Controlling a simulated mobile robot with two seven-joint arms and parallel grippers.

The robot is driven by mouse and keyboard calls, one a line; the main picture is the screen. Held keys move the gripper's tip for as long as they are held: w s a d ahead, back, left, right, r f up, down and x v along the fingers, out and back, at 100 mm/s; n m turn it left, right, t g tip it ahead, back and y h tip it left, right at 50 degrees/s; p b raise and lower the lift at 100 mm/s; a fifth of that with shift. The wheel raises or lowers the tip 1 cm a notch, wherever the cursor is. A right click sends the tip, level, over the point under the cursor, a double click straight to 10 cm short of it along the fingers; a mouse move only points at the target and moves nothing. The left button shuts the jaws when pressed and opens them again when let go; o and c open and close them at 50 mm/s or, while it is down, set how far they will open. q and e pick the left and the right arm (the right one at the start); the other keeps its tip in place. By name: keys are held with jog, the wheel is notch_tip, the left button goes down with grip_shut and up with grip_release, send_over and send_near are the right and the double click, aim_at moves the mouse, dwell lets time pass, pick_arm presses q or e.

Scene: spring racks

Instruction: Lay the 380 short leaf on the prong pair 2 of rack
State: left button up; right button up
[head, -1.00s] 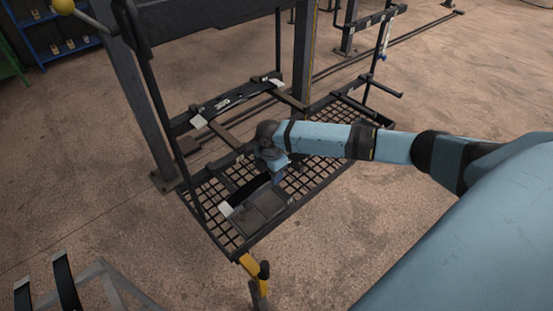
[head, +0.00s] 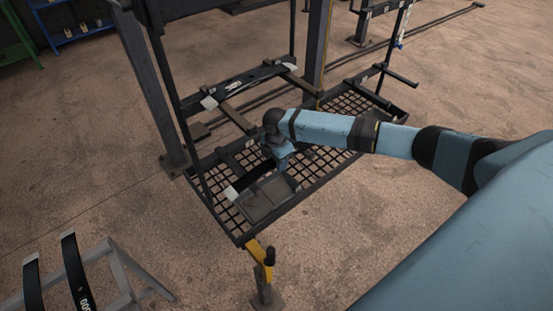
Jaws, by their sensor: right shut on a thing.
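My right gripper (head: 281,166) reaches in from the right, low over the front of the dark rack (head: 181,101). It is shut on a dark leaf (head: 249,179) with a pale end (head: 231,193); the fingertips are largely hidden by the wrist. No number can be read on this leaf. Another black leaf (head: 255,77) with pale ends and a blurred white number lies across a prong pair (head: 237,118) at the back of the rack. I cannot tell which pair is number 2, nor whether the held leaf touches prongs. My left gripper is out of view.
A mesh shelf (head: 232,219) spans the rack's bottom, with a grey flat plate (head: 268,200) at its front. A yellow bracket (head: 259,256) stands at the front corner. A grey stand (head: 122,272) with dark leaves (head: 74,267) is at lower left. Floor at right is clear.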

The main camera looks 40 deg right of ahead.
jog(key=o, duration=1.1)
jog(key=shift+r, duration=0.15)
jog(key=shift+o, duration=0.2)
notch_tip(320, 180, up, 6)
jog(key=shift+r+b, duration=0.15)
jog(key=shift+b, duration=0.4)
jog(key=shift+r, duration=0.6)
